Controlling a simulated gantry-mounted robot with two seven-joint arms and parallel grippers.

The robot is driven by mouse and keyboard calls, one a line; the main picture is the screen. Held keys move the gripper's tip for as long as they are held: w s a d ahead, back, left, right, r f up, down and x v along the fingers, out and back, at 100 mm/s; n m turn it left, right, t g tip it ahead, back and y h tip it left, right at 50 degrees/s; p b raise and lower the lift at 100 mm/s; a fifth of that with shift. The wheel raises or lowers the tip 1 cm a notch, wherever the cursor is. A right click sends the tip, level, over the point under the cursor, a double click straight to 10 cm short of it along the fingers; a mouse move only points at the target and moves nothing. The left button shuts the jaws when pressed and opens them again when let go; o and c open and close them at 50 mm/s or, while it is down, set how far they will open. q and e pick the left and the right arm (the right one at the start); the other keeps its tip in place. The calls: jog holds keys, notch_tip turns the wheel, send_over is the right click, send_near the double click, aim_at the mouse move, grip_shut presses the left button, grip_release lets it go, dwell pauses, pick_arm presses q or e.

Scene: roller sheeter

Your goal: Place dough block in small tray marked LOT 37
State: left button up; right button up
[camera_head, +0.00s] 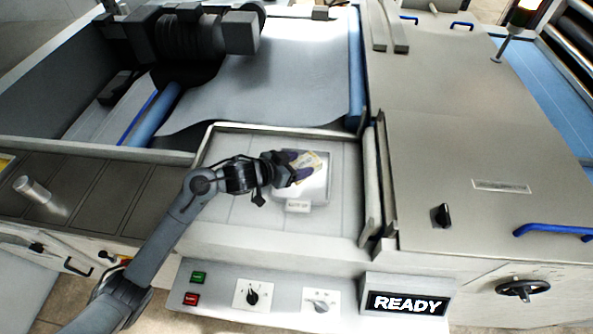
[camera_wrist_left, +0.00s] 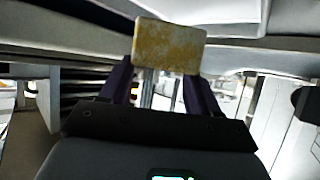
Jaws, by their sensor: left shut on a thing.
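A pale yellow, mottled dough block (camera_wrist_left: 170,46) is held between the two dark fingers of my left gripper (camera_wrist_left: 160,82). In the head view the dough block (camera_head: 306,161) is small at the tips of my left gripper (camera_head: 296,166). It is over a small light tray (camera_head: 318,190) on the machine's front shelf. I cannot tell whether the block touches the tray. The tray has a label (camera_head: 298,206) on its front, too small to read surely. My right gripper is not in view.
The shelf (camera_head: 343,215) around the tray is bare, with a raised rim at the back. A READY display (camera_head: 405,304), buttons and knobs line the front panel. A large cabinet (camera_head: 470,150) bounds the right.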

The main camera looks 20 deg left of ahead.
pick_arm(q)
jog(key=shift+w+a+f, duration=0.25)
jog(key=shift+w, duration=0.2)
jog(key=shift+w+a+f, duration=0.2)
jog(key=shift+w+f, duration=0.05)
jog(key=shift+w, duration=0.15)
jog(key=shift+f, duration=2.05)
jog(key=shift+f, duration=0.15)
jog(key=o, duration=1.5)
